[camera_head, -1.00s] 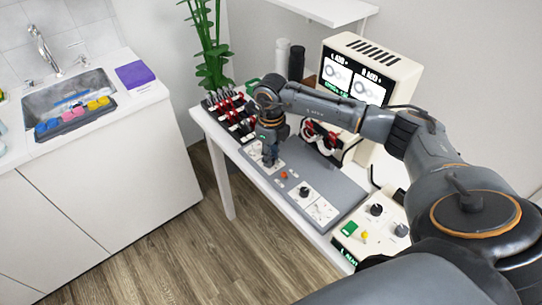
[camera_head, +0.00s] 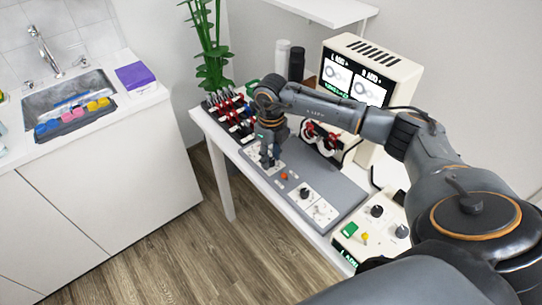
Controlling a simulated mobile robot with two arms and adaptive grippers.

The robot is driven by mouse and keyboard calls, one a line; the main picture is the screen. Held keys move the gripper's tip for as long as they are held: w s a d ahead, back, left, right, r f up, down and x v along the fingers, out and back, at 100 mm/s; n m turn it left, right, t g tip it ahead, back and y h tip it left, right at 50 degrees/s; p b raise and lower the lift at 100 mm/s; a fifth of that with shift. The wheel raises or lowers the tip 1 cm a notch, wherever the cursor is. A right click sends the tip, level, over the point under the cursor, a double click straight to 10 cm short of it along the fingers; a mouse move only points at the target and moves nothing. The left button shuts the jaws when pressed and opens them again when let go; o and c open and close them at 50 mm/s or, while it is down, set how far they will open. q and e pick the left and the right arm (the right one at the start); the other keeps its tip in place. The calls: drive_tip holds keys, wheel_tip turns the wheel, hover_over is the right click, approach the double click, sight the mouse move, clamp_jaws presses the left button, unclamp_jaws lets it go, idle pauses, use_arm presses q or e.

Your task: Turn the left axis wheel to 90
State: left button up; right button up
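A long grey panel (camera_head: 335,188) lies on the white table. A dark knob on a white plate (camera_head: 304,193) sits at its right part, with a second white dial plate (camera_head: 322,212) beside it. My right gripper (camera_head: 269,162) points down at the panel's left part, over a white plate (camera_head: 257,157). The left axis wheel is not clearly visible; the gripper covers that spot. I cannot tell whether the fingers are open, or whether they touch a wheel. A cream monitor box (camera_head: 396,75) shows two round dial pictures; its lettering is too small to read surely. My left gripper is not in view.
Red and black glasses-like frames (camera_head: 222,103) stand on a rack at the table's left end. A green plant (camera_head: 210,55) rises behind. A control box (camera_head: 355,240) with knobs and buttons stands at the front right. A sink counter (camera_head: 110,125) is left, across open floor.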

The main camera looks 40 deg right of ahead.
sight(271, 160)
drive_tip(key=shift+o, duration=0.3)
wheel_tip(271, 160, up, 12)
idle(0.5)
idle(0.3)
